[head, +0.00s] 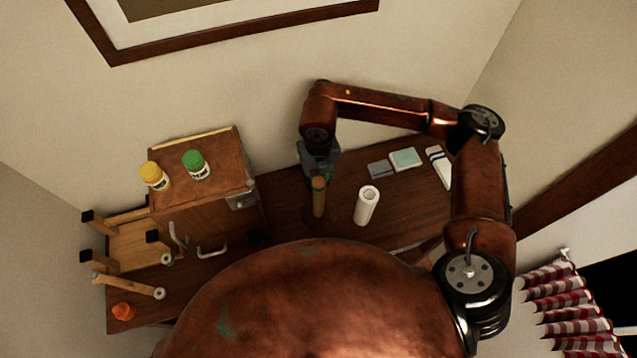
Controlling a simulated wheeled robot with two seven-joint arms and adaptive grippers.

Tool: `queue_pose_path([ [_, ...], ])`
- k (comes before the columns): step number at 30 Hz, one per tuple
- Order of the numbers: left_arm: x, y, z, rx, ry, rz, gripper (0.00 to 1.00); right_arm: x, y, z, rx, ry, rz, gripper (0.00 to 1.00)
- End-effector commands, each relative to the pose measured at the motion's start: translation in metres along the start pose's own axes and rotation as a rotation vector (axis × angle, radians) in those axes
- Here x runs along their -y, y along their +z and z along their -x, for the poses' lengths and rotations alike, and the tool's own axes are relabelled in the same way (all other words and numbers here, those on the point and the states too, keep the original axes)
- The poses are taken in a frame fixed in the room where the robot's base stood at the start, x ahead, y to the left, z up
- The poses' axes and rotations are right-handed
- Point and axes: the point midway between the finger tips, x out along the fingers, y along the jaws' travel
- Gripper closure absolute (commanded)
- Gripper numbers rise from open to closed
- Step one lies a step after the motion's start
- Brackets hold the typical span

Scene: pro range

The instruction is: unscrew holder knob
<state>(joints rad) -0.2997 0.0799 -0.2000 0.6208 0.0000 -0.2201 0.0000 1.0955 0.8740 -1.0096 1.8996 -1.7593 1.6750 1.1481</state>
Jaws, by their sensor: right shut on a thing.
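A wooden upright holder post (318,200) stands on the brown table, left of a white paper roll (366,206). My right gripper (318,175) points down at the top of the post and is shut there. The knob is hidden by the fingers, so its shape and whether it is still seated on the post cannot be made out. My left gripper is out of view.
A wooden cabinet (205,170) on the left carries a yellow-capped jar (154,176) and a green-capped jar (196,165). Wooden pieces and an orange object (123,311) lie left. Small boxes (405,159) and a striped cloth-like item (439,166) lie right. My body hides the table's front.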

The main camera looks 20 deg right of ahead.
Motion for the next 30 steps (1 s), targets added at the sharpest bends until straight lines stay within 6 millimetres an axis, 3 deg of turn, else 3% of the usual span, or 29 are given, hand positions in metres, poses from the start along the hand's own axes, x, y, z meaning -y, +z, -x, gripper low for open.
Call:
queue_pose_path([
  [8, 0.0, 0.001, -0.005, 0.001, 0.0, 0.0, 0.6, 0.0, 0.0, -0.001, 0.001, 0.0, 0.035, 0.92],
  [30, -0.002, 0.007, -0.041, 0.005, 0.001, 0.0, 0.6, 0.0, 0.0, -0.002, 0.0, -0.001, 0.408, 0.92],
])
